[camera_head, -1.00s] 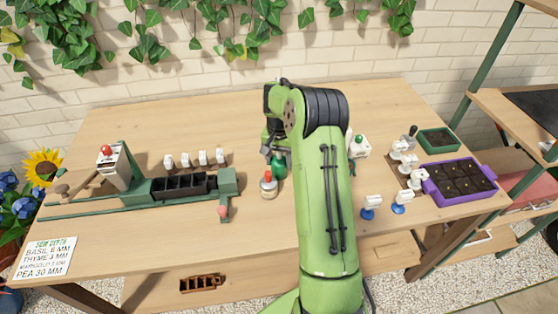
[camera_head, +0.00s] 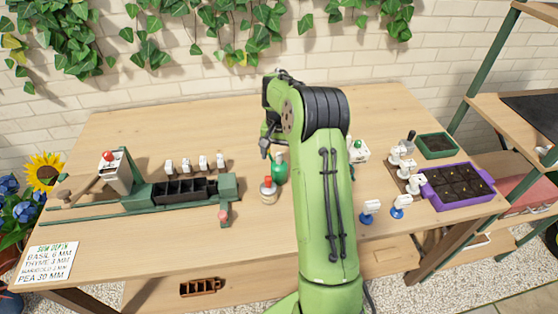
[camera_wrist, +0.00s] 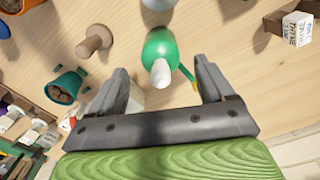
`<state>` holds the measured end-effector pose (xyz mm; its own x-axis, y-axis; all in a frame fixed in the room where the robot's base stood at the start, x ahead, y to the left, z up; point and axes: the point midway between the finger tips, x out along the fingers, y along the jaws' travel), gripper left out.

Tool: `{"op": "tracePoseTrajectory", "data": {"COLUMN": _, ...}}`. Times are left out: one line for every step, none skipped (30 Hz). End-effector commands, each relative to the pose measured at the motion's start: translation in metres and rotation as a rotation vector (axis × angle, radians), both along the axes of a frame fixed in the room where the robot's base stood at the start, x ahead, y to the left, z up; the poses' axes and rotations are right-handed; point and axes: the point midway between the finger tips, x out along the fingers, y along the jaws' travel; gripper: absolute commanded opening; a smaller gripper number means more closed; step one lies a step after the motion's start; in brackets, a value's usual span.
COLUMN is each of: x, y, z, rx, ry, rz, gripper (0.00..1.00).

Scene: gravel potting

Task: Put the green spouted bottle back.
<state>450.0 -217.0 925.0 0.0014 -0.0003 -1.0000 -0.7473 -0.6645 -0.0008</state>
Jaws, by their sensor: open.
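The green spouted bottle (camera_head: 279,170) stands on the wooden table just left of my arm in the head view. In the wrist view the green bottle (camera_wrist: 160,48) shows with its pale spout pointing toward me, between and beyond the finger tips. My gripper (camera_wrist: 161,76) is open, with a finger on each side of the spout and no visible contact. In the head view my gripper (camera_head: 265,147) is just above and left of the bottle, partly hidden by my arm.
A red-topped bottle (camera_head: 268,191) stands close in front of the green one. A green seeder rig (camera_head: 160,190) lies to the left. Blue-based white items (camera_head: 370,209) and a purple tray (camera_head: 441,203) are to the right. The table's back left is clear.

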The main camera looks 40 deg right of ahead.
Motion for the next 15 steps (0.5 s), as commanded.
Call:
{"op": "tracePoseTrajectory", "data": {"x": 0.001, "y": 0.0, "z": 0.02, "rx": -0.004, "ry": -0.005, "rz": 0.0, "gripper": 0.81}}
{"op": "tracePoseTrajectory", "data": {"x": 0.001, "y": 0.0, "z": 0.028, "rx": -0.003, "ry": -0.004, "rz": 0.0, "gripper": 0.81}}
{"op": "tracePoseTrajectory", "data": {"x": 0.001, "y": 0.0, "z": 0.039, "rx": -0.003, "ry": -0.004, "rz": 0.001, "gripper": 0.81}}
{"op": "tracePoseTrajectory", "data": {"x": 0.001, "y": 0.0, "z": 0.046, "rx": -0.002, "ry": -0.003, "rz": 0.001, "gripper": 0.81}}
{"op": "tracePoseTrajectory", "data": {"x": 0.0, "y": 0.0, "z": 0.052, "rx": -0.002, "ry": -0.003, "rz": 0.001, "gripper": 0.81}}
{"op": "tracePoseTrajectory", "data": {"x": 0.001, "y": 0.0, "z": 0.06, "rx": -0.002, "ry": -0.003, "rz": 0.0, "gripper": 0.81}}
{"op": "tracePoseTrajectory", "data": {"x": 0.001, "y": 0.0, "z": 0.065, "rx": -0.002, "ry": -0.002, "rz": 0.0, "gripper": 0.81}}
{"op": "tracePoseTrajectory", "data": {"x": 0.0, "y": 0.0, "z": 0.069, "rx": -0.001, "ry": -0.001, "rz": 0.001, "gripper": 0.81}}
{"op": "tracePoseTrajectory", "data": {"x": 0.0, "y": 0.0, "z": 0.073, "rx": -0.001, "ry": -0.001, "rz": 0.001, "gripper": 0.81}}
{"op": "tracePoseTrajectory", "data": {"x": 0.0, "y": 0.0, "z": 0.075, "rx": -0.001, "ry": -0.001, "rz": 0.001, "gripper": 0.81}}
{"op": "tracePoseTrajectory", "data": {"x": 0.0, "y": 0.001, "z": 0.077, "rx": -0.001, "ry": -0.001, "rz": 0.002, "gripper": 0.81}}
{"op": "tracePoseTrajectory", "data": {"x": -0.001, "y": 0.003, "z": 0.081, "rx": -0.004, "ry": -0.003, "rz": 0.01, "gripper": 0.81}}
{"op": "tracePoseTrajectory", "data": {"x": -0.002, "y": 0.006, "z": 0.086, "rx": -0.01, "ry": -0.008, "rz": 0.021, "gripper": 0.81}}
{"op": "tracePoseTrajectory", "data": {"x": -0.004, "y": 0.012, "z": 0.093, "rx": -0.019, "ry": -0.014, "rz": 0.038, "gripper": 0.81}}
{"op": "tracePoseTrajectory", "data": {"x": -0.008, "y": 0.022, "z": 0.106, "rx": -0.034, "ry": -0.026, "rz": 0.071, "gripper": 0.81}}
